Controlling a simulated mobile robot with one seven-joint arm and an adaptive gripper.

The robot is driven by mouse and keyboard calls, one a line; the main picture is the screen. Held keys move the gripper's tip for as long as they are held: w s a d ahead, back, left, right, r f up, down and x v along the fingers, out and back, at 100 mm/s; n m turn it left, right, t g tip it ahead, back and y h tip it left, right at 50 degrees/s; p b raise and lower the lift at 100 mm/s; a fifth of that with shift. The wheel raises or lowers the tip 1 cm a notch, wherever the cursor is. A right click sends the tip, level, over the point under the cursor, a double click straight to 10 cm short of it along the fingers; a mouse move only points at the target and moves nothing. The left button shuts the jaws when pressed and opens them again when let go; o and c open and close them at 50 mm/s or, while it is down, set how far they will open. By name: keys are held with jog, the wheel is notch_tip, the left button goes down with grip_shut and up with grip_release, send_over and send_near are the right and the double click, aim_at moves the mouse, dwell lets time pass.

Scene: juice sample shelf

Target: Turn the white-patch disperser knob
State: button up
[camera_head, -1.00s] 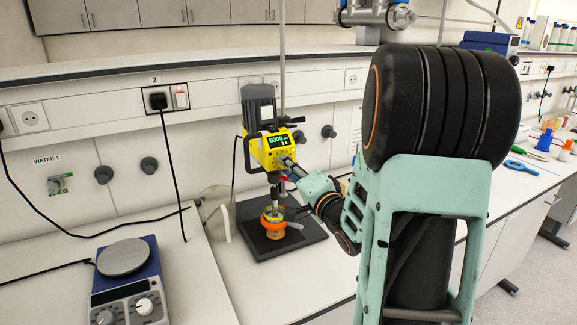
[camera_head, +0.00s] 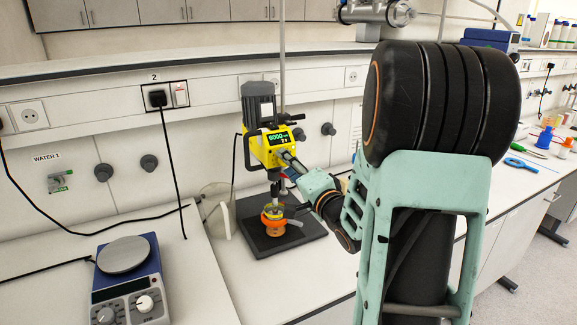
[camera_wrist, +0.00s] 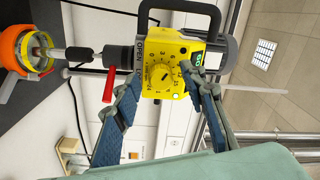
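The yellow disperser (camera_head: 262,150) stands upright on its stand, with a lit green display on its front. In the wrist view its body appears sideways, and the round yellow knob (camera_wrist: 163,77) with numbers around it faces me. I cannot clearly make out a white patch on the knob. My gripper (camera_wrist: 161,74) is open, with one blue-and-grey finger on each side of the knob. I cannot tell whether the fingertips touch it. In the head view, my gripper (camera_head: 287,160) is at the disperser's front and hides the knob.
An orange-clamped vessel (camera_head: 273,226) sits under the disperser shaft on the black base plate (camera_head: 314,233). A red lever (camera_wrist: 108,84) is beside one finger. A clear jug (camera_head: 217,209) stands left of the base, and a hotplate (camera_head: 128,290) stands front left.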

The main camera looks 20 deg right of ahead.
jog(key=s, duration=0.7)
jog(key=shift+s+d, duration=0.2)
jog(key=shift+s, duration=0.05)
jog(key=shift+f, duration=0.1)
